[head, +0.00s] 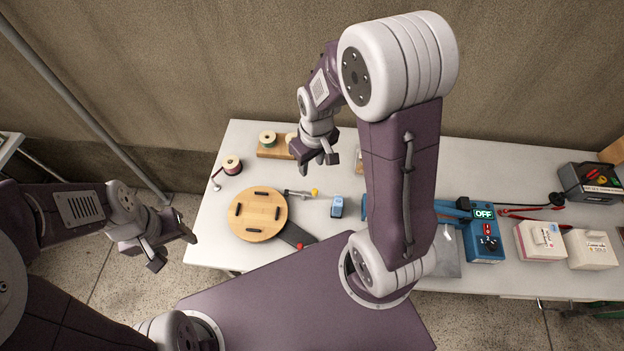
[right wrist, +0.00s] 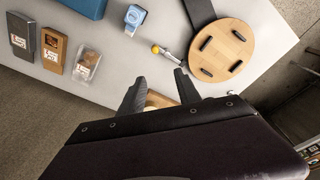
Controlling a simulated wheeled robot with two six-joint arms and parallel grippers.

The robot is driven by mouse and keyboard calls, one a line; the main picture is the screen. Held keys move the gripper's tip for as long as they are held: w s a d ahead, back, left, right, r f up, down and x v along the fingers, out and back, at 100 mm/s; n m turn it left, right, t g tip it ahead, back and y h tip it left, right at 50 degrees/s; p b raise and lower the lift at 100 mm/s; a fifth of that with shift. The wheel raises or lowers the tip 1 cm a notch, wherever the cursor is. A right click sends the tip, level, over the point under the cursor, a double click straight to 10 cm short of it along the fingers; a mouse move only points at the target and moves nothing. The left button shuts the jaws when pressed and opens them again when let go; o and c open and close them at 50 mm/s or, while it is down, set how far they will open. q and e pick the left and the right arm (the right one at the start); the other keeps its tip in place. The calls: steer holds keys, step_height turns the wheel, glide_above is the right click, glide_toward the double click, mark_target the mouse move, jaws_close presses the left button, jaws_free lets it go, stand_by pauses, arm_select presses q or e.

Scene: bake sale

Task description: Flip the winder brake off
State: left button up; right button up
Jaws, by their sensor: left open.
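The winder looks to be the round wooden disc (head: 248,218) with several dark pegs on the left part of the table. A dark arm (head: 295,234) with a red spot sticks out from it toward the front. A metal lever with a yellow tip (head: 314,192) points right from beside the disc; it also shows in the right wrist view (right wrist: 156,49). I cannot tell which part is the brake. My right gripper (head: 318,162) is open and empty, above and behind the lever. My left gripper (head: 174,250) is open and empty, left of the table.
Spools (head: 232,162) stand at the back left, some on a wooden block (head: 270,152). A small blue-and-white item (head: 337,207) lies right of the lever. A blue device (head: 484,245) reading OFF and white boxes (head: 540,240) stand at the right. My right arm hides the middle.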

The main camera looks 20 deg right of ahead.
steer(key=g, duration=0.2)
glide_toward(315, 190)
steer(key=shift+a+f+b, duration=0.15)
steer(key=shift+b, duration=0.2)
steer(key=shift+s+t, duration=0.2)
steer(key=shift+t, duration=0.1)
steer(key=shift+s+f, duration=0.15)
steer(key=shift+f, duration=0.1)
step_height(315, 190, down, 8)
steer(key=shift+f, duration=0.2)
